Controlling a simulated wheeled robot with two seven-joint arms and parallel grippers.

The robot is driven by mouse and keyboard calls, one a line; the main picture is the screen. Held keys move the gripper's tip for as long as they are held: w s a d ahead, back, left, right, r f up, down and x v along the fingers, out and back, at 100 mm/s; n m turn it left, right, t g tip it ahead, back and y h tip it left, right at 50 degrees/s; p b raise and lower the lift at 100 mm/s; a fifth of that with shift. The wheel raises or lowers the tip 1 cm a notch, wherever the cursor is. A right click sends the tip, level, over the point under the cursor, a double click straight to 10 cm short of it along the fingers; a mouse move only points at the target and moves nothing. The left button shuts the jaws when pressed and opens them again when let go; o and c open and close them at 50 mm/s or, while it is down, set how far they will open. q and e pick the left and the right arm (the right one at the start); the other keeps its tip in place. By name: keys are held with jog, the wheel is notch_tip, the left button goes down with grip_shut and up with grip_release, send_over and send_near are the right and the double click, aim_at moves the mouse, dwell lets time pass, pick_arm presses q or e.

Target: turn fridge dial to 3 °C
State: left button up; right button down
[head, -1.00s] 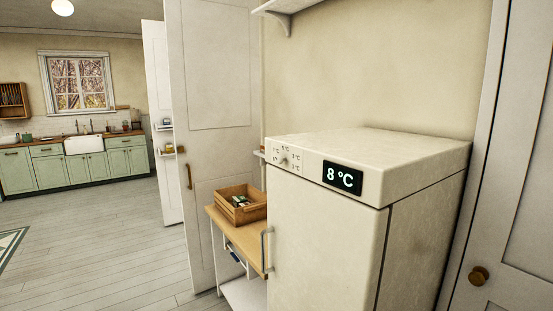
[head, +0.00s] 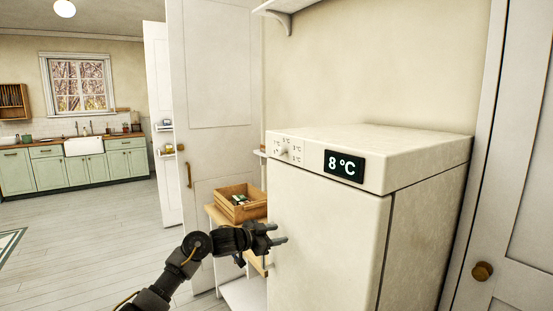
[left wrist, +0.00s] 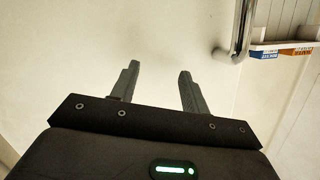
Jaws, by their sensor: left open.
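The cream fridge (head: 325,235) stands in the middle right of the head view. Its dial (head: 283,151) is at the upper left of the front panel, with small temperature marks around it. The display (head: 344,166) reads 8 °C. My left gripper (head: 283,241) is open and empty, in front of the fridge door and below the dial. In the left wrist view the two fingers (left wrist: 156,85) are spread toward the plain fridge door (left wrist: 150,35), with the metal handle (left wrist: 239,30) at the upper right. The dial is not in the left wrist view. My right gripper is out of view.
A wooden crate (head: 240,212) sits on a small table left of the fridge, partly behind my left arm. A white door (head: 215,120) stands behind it. A shelf (head: 285,8) is above.

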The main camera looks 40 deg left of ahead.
pick_arm(q)
jog(key=s+a+r+m+t+h, duration=0.1)
jog(key=s+r, duration=0.1)
jog(key=r, duration=0.7)
jog(key=s+a+r+m+t, duration=0.1)
jog(key=s+r, duration=0.1)
jog(key=r, duration=0.6)
jog(key=m+h, duration=0.1)
send_near(279, 151)
jog(key=p+x, duration=0.4)
jog(key=x, duration=0.4)
jog(key=shift+a, duration=0.1)
jog(key=shift+w+f, duration=0.1)
jog(key=shift+w, duration=0.45)
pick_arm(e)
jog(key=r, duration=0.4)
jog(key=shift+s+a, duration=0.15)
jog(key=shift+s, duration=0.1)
pick_arm(q)
jog(key=c, duration=1)
